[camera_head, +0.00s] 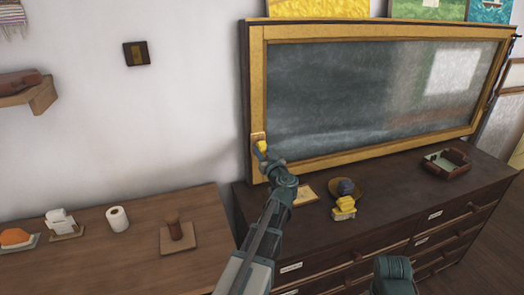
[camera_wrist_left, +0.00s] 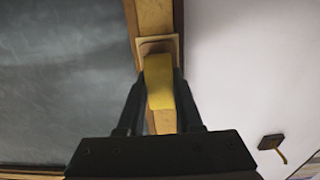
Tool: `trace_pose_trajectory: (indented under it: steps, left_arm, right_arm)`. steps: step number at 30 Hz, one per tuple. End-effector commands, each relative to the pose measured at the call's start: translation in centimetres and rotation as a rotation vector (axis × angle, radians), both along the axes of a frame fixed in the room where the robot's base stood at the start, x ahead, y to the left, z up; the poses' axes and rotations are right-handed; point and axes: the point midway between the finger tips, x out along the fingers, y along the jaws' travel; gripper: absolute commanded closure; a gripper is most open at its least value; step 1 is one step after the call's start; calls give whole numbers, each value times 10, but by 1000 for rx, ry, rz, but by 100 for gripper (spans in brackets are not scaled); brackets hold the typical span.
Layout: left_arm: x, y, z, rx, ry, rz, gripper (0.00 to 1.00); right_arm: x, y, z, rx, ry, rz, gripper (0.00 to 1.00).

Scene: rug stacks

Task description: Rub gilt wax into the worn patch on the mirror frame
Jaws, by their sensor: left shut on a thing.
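The mirror (camera_head: 375,95) with a gilt frame (camera_head: 256,85) stands on the dark dresser against the wall. A paler worn patch (camera_head: 257,137) is on the lower part of its left side; its edge also shows in the left wrist view (camera_wrist_left: 156,42). My left gripper (camera_head: 262,154) is shut on a yellow block (camera_head: 262,146), which looks like the gilt wax. The block (camera_wrist_left: 159,82) is right in front of the patch and covers part of it; I cannot tell whether they touch. Only a teal part of my right arm shows at the bottom; its gripper is out of view.
On the dresser (camera_head: 400,205) are a bowl (camera_head: 360,193) holding a dark lump, yellow blocks (camera_head: 345,205), a small card (camera_head: 304,196) and a tray (camera_head: 447,163). A wooden table (camera_head: 100,255) at left bears a paper roll (camera_head: 117,218) and a wooden stand (camera_head: 177,238).

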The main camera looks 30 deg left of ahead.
Motion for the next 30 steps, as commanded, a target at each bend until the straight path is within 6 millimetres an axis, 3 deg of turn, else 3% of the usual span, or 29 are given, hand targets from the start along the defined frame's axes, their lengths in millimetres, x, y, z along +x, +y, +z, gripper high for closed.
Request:
trace_pose_trajectory:
  steps: [5,24,30]
  left_arm:
    - [-4,-4,0,-1,-1,0,100]
    - [-43,-50,0,0,0,-2,100]
    - [-46,-53,0,0,0,1,100]
  right_arm:
    - [0,0,0,0,0,0,50]
    - [0,0,0,0,0,0,50]
    - [0,0,0,0,0,0,50]
